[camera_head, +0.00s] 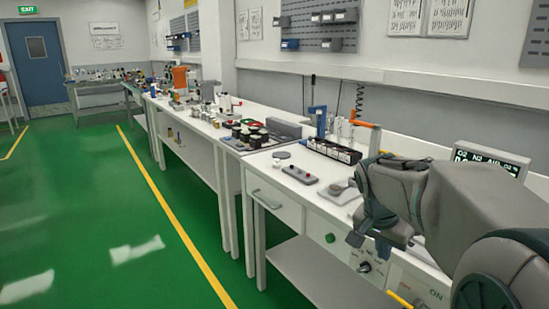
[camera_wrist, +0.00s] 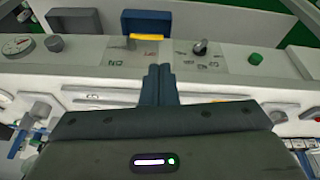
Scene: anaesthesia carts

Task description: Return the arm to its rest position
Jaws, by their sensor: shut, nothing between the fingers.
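My gripper (camera_head: 368,240) hangs at the end of my arm on the right of the head view, in front of the near bench. In the wrist view my gripper (camera_wrist: 159,70) has its two dark fingers pressed together with nothing between them. The fingers point at a pale panel (camera_wrist: 225,62) with a black knob (camera_wrist: 200,47) and a yellow part (camera_wrist: 146,37). In the head view my arm is bent and covers part of the bench's right end. I cannot tell the exact gap between the fingertips and the panel.
A gauge (camera_wrist: 16,45) shows at the wrist view's left. The green floor (camera_head: 80,215) left of the benches is clear.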

